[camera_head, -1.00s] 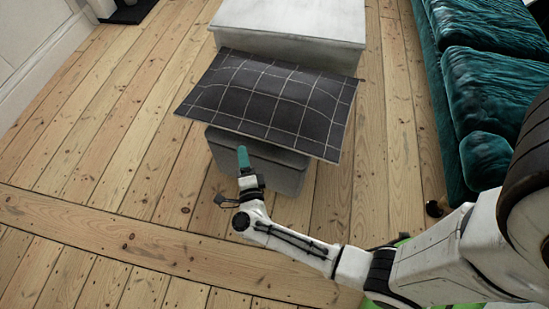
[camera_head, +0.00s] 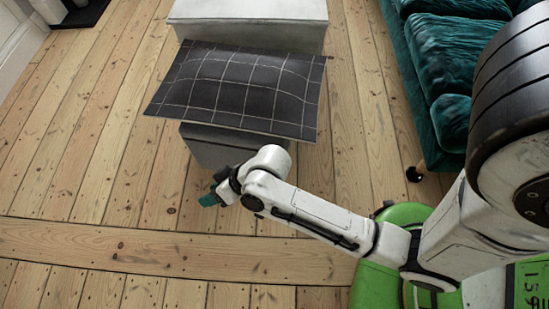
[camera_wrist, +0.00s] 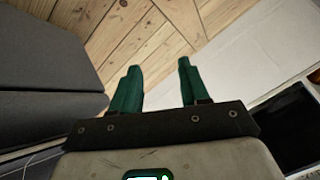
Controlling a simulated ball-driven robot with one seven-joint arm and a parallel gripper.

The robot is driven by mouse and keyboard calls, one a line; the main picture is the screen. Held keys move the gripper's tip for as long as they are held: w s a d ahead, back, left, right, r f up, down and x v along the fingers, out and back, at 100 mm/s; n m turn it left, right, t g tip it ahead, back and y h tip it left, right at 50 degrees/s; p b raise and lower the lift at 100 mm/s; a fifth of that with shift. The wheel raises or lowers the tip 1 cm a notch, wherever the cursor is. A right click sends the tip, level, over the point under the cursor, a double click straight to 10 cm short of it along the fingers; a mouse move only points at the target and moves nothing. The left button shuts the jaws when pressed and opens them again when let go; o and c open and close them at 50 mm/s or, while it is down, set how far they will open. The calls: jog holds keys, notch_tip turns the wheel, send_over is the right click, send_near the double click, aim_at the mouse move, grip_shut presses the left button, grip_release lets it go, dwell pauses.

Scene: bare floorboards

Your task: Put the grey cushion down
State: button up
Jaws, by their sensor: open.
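The grey cushion (camera_head: 238,88), dark with a pale grid of lines, lies on top of a grey box-like stool (camera_head: 212,148) in the head view. It overhangs the stool on the sides I can see. My gripper (camera_head: 208,199) is in front of the stool and to its left, apart from the cushion. In the wrist view its two green fingers (camera_wrist: 156,88) stand apart with nothing between them. A dark grey surface (camera_wrist: 45,60) fills the left of the wrist view; I cannot tell for sure whether it is the stool.
A white low table (camera_head: 250,30) stands just behind the cushion. A teal sofa (camera_head: 440,60) is on the right, with a small dark foot (camera_head: 413,174) below it. Bare floorboards (camera_head: 80,150) are free on the left and in front.

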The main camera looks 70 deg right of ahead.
jog(key=s+d+r+n+g+h, duration=0.1)
jog(key=s+d+g+h, duration=0.1)
jog(key=s, duration=0.6)
jog(key=s+d+r+g+h, duration=0.1)
jog(key=s+d+g+h, duration=0.1)
jog(key=s+d+g, duration=0.3)
jog(key=s+d, duration=0.2)
jog(key=shift+s+r+n, duration=0.3)
jog(key=shift+s+n, duration=0.1)
notch_tip(320, 180, up, 27)
jog(key=p, duration=2.7)
jog(key=shift+r, duration=0.15)
jog(key=shift+a, duration=0.1)
